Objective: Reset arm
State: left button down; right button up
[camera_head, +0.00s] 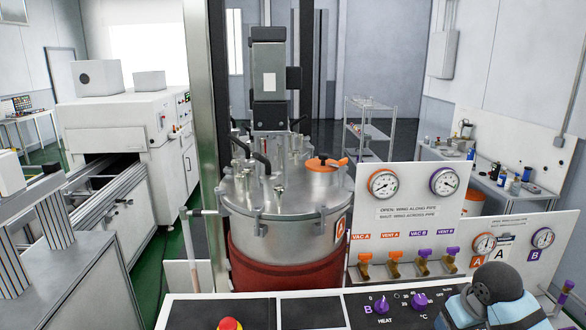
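Neither of my grippers shows in the head view. A rounded grey and light-blue arm link, which looks like mine, rises at the bottom right corner in front of the panel. No left arm is in the picture. A steel vessel (278,215) with clamps and an orange-handled lid fitting (325,163) stands in the middle, with a red band (285,262) around its lower part.
A white valve panel (420,235) with gauges and orange and purple handles stands right of the vessel. A control console (300,312) with a red button (229,323) and purple knobs runs along the front. A white conveyor machine (125,120) stands left; a bench (500,180) stands back right.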

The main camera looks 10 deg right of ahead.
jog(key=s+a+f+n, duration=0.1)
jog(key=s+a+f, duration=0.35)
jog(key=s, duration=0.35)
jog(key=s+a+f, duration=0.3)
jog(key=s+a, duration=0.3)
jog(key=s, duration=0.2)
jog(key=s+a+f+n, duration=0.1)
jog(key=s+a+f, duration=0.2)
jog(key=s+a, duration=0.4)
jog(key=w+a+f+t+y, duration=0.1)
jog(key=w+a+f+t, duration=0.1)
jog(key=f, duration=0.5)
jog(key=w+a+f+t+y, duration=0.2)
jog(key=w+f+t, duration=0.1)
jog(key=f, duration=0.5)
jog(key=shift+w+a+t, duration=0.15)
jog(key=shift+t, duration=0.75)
